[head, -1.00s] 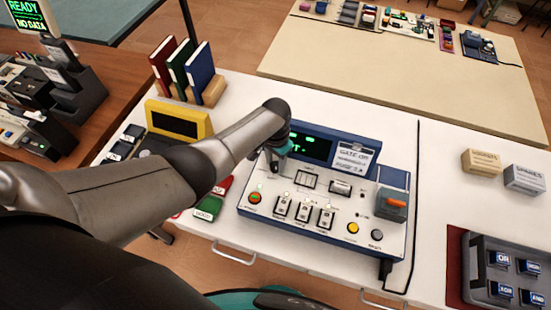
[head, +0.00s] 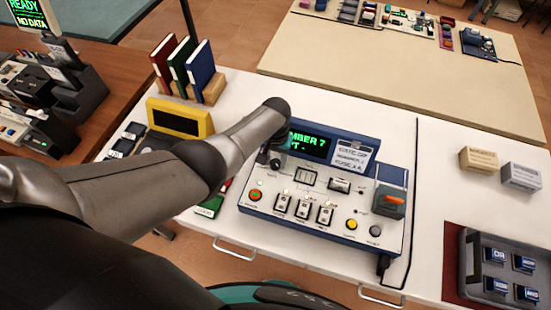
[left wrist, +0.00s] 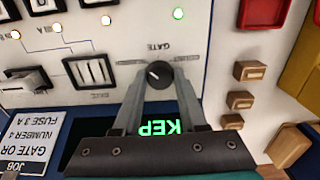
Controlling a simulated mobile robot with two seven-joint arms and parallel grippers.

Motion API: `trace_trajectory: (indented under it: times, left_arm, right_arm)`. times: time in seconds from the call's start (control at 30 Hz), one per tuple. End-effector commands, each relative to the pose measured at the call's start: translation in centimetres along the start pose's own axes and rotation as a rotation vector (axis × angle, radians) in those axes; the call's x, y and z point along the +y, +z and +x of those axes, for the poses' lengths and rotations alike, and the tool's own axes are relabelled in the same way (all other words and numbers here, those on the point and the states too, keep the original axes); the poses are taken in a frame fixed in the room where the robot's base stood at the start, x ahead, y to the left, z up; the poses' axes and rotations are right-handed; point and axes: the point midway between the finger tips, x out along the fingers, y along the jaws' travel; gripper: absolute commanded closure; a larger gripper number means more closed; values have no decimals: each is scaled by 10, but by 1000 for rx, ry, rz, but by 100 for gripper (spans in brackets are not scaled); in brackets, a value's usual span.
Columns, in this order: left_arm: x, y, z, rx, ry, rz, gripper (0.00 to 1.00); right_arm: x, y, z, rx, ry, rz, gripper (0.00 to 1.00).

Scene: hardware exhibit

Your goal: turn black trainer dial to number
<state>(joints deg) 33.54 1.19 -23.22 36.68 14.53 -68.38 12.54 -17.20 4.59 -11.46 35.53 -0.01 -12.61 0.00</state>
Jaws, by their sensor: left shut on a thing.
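The trainer (head: 330,190) is a white panel with a blue frame on the white table. Its black dial (left wrist: 159,75) lies between the fingertips of my left gripper (left wrist: 159,82), which is shut on it. A pale pointer line shows on the dial's face, under the label GATE. In the head view my forearm hides most of the gripper. The green display (head: 312,144) is partly covered by my arm; part of a word and "7" show. The job card (left wrist: 25,140) reads GATE OR, NUMBER 4, FUSE 3 A. My right gripper is not in view.
A yellow-framed box (head: 180,119) and upright books (head: 185,68) stand left of the trainer. Two small boxes (head: 479,160) and a grey tray (head: 480,262) lie further right.

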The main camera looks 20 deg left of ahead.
Motion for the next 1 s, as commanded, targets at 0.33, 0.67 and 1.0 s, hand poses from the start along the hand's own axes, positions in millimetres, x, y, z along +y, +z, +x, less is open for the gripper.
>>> trace_trajectory:
  times: [0.33, 0.67, 1.0]
  left_arm:
    - [0, 0, 0, 0, 1, -2, 43]
    - [0, 0, 0, 0, 1, 0, 28]
    - [0, 0, -29, 3, 1, 0, 28]
  right_arm:
    - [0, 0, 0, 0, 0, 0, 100]
    - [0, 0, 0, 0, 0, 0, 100]
    - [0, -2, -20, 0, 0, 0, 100]
